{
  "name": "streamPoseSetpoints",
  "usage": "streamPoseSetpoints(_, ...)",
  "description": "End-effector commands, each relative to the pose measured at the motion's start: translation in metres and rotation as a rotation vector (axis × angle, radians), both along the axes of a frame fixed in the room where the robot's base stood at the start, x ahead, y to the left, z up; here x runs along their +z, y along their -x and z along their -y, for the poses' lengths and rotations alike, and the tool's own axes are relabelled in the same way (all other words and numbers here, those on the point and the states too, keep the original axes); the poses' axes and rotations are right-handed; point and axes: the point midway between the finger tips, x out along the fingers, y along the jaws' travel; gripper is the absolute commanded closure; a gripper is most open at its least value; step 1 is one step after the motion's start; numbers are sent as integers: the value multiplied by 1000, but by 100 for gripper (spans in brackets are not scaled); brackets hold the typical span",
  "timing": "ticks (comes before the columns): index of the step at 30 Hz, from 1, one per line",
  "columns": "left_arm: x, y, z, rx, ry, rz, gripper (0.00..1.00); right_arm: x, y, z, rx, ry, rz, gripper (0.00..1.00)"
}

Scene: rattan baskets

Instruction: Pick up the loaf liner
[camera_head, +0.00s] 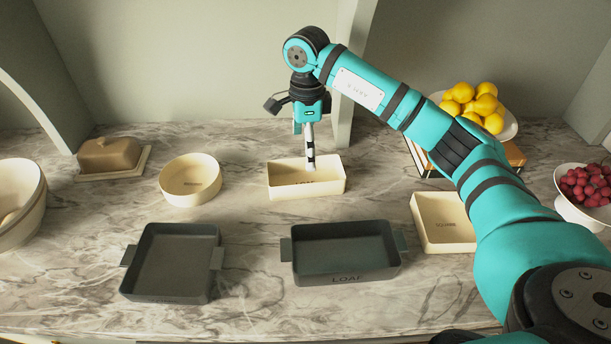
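The loaf liner (284,190) is a cream rectangular dish with "LOAF" lettering, partly covered at its far side by my gripper finger. It stands on the marble counter behind the dark loaf pan. My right arm reaches in from the right, and its gripper (310,163) points down at the liner. A fingertip overlaps the liner's far wall and opening. The fingers are seen nearly edge-on, so their gap and any contact with the wall cannot be told. My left gripper is not in view.
The dark loaf pan (343,279) and a dark square pan (175,293) stand in front. A round cream dish (190,196) is left, a square cream dish (447,243) right. A butter dish (110,155), lemons (474,104) and a berry bowl (581,212) stand farther out.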

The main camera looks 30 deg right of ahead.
Motion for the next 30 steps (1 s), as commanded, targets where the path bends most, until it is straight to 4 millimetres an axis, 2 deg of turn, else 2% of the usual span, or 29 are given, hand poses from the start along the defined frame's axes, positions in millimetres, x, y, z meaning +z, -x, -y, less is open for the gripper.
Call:
streamPoseSetpoints(3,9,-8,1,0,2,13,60,-22,1,0,0,1,-4,0)
streamPoseSetpoints(6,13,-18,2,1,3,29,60,-36,0,0,-1,0,-2,0)
streamPoseSetpoints(11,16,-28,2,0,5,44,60,-46,0,0,0,0,-1,0)
streamPoseSetpoints(18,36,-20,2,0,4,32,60,-76,1,-3,-1,-2,-6,0)
streamPoseSetpoints(21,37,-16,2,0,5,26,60,-90,0,-2,-1,-1,-3,0)
streamPoseSetpoints(30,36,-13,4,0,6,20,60,-98,0,-2,-1,0,0,0)
